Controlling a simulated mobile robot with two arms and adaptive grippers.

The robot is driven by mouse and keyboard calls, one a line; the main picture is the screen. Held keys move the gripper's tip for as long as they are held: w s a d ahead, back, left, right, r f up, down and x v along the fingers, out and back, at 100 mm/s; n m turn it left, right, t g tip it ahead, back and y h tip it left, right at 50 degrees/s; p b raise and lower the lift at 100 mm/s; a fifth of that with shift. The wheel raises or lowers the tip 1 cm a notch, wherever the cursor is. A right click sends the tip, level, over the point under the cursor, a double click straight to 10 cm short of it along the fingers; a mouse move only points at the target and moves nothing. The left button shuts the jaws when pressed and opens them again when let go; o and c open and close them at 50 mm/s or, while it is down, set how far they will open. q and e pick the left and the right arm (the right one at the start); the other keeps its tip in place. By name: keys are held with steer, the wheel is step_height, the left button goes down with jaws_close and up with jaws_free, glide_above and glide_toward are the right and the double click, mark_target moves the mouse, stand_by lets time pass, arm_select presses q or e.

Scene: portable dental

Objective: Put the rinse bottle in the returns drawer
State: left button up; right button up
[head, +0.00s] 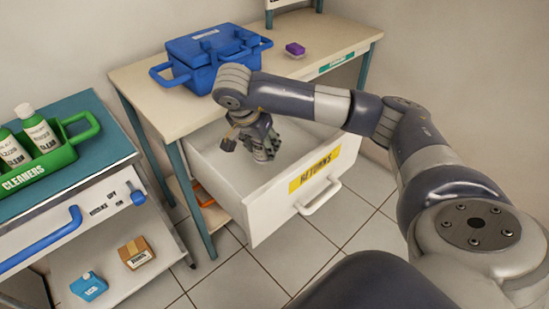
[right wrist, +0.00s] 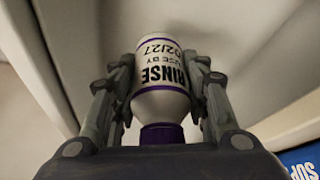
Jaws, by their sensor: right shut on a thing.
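The rinse bottle (right wrist: 162,85) is white with purple bands and a purple cap, labelled RINSE with a use-by date. My right gripper (head: 264,150) is shut on it, with one finger on each side of its body in the right wrist view. In the head view the gripper points down inside the open returns drawer (head: 270,217), a white drawer with a yellow RETURNS label. My gripper hides the bottle there. I cannot tell whether the bottle touches the drawer floor. My left gripper is not in view.
A blue case (head: 211,55) and a small purple item (head: 295,49) stand on the bench (head: 150,98) above the drawer. At left, a cart (head: 90,170) bears a green cleaners caddy (head: 62,157) with white bottles. The drawer's visible floor looks clear.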

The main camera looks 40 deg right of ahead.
steer(key=shift+w+d+f+m+g+b, duration=0.1)
steer(key=shift+d+f+m+g+b, duration=0.05)
steer(key=shift+d+f+m+b, duration=0.3)
steer(key=shift+w+d+f+m+g+b, duration=0.15)
steer(key=shift+f+m+b, duration=0.1)
steer(key=shift+f+b, duration=0.25)
glide_toward(266, 171)
steer(key=s, duration=0.2)
steer(key=s+r+b, duration=0.1)
steer(key=shift+d, duration=0.4)
step_height(266, 171, down, 5)
steer(key=shift+r+b, duration=0.2)
steer(key=shift+b, duration=0.1)
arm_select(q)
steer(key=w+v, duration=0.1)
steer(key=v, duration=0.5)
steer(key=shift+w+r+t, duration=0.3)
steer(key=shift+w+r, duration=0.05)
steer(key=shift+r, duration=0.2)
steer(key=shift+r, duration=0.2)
arm_select(e)
steer(key=shift+f, duration=0.15)
steer(key=o, duration=1.2)
steer(key=shift+c, duration=0.2)
